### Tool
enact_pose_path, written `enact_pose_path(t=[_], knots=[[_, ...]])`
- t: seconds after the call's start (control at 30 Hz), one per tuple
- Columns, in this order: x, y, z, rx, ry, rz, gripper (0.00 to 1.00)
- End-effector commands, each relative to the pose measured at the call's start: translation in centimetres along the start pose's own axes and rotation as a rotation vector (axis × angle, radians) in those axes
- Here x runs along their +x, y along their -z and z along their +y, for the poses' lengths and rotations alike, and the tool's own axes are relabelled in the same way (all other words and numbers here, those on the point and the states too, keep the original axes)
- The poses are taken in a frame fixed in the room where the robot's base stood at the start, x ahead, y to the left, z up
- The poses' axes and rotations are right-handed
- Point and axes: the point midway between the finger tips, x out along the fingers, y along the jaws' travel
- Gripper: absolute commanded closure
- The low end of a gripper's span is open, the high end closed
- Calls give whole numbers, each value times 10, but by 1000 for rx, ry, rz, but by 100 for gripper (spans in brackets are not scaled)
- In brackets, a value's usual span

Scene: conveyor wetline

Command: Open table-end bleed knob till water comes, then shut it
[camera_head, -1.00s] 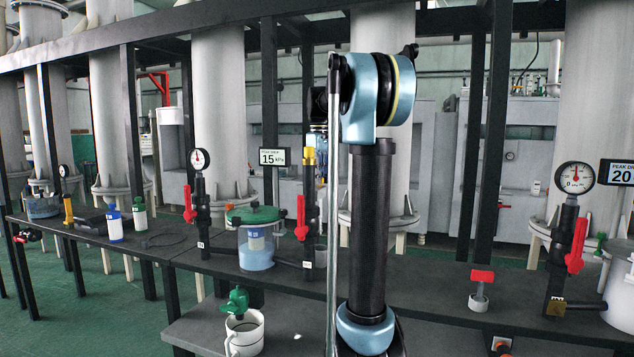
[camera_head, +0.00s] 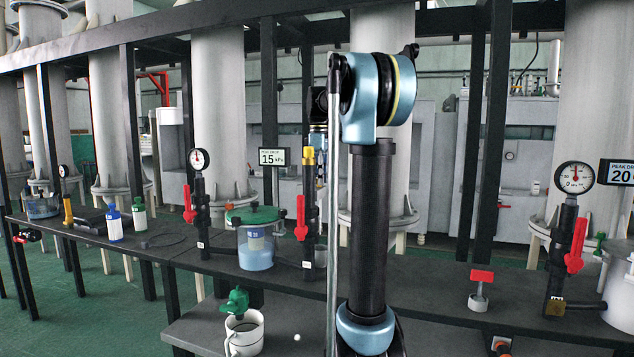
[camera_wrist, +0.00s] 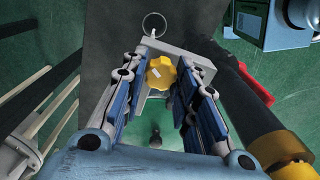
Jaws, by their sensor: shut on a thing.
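In the wrist view a yellow lobed knob (camera_wrist: 160,74) with a small pale mark sits in front of a grey block (camera_wrist: 182,54). My gripper (camera_wrist: 165,68) is shut on the knob, with one finger at each side of it. A thin metal ring (camera_wrist: 154,25) stands out beyond the block. I cannot tell from the one view how far the knob is turned, and I see no water at it. In the head view my arm covers much of the middle, and the gripped knob cannot be made out there.
A yellow-topped black pipe (camera_head: 309,200) with a red lever (camera_head: 301,218) stands on the dark bench (camera_head: 405,274); its yellow top (camera_wrist: 284,150) is close right of my gripper. A green tap (camera_head: 236,299) is above a white mug (camera_head: 244,334). A green-lidded jar (camera_head: 257,256) stands behind.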

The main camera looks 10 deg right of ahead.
Motion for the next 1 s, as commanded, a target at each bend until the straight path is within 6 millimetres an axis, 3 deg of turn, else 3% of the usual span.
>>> enact_pose_path(t=[0.27, 0.63, 1.0], knots=[[-1, 0, 2, -7, -5, 0, 90], [-1, 0, 2, -277, -5, 0, 90], [-1, 1, 1, -308, -5, 1, 90]])
